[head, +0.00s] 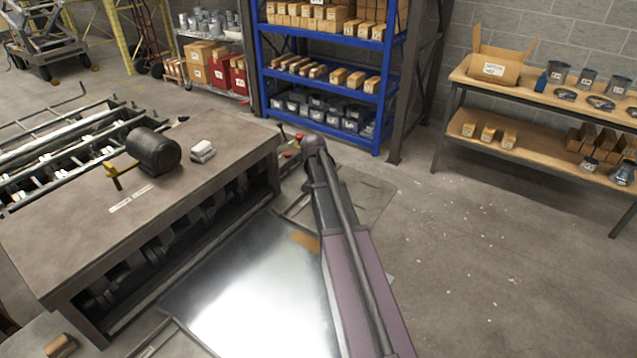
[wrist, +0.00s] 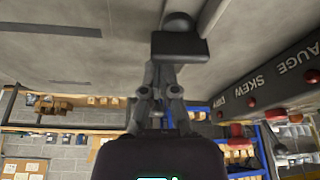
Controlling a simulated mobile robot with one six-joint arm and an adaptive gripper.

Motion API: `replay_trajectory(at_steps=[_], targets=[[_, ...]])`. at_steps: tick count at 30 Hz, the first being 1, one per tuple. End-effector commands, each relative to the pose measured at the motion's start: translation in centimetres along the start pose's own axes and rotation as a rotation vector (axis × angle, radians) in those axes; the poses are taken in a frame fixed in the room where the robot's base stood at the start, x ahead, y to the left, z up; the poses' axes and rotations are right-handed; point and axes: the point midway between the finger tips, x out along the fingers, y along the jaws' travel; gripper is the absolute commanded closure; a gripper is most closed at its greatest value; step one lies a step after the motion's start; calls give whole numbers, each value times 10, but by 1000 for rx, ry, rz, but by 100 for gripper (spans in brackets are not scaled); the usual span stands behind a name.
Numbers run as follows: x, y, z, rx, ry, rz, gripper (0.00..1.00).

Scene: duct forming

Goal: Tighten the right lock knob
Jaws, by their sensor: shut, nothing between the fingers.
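In the wrist view a dark panel (wrist: 275,82) with white lettering, part of which reads SKEW, carries red knobs, one of them a small knob (wrist: 252,101) near its lower edge. I cannot tell which is the right lock knob. My gripper (wrist: 176,50) points up the middle of the wrist view, shut and empty, apart from and left of the panel. A dark round shape (wrist: 178,21) shows just beyond its tips; I cannot tell whether they touch. In the head view small red parts (head: 289,155) show at the machine's far right end; my arm hides the gripper.
The machine's table (head: 70,220) carries a black motor-like cylinder (head: 153,151) and a small white stack (head: 203,151). A shiny metal sheet (head: 250,300) lies left of my arm. A blue shelf (head: 320,85) and a wooden bench (head: 540,95) stand behind.

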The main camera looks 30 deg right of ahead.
Motion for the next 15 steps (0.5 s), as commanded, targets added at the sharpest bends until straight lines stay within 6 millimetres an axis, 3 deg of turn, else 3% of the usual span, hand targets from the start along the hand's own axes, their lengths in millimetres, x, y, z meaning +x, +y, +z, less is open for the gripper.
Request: replay_trajectory(at_steps=[8,15], targets=[[11,6,-30,0,1,0,100],[-18,8,-27,0,1,0,100]])
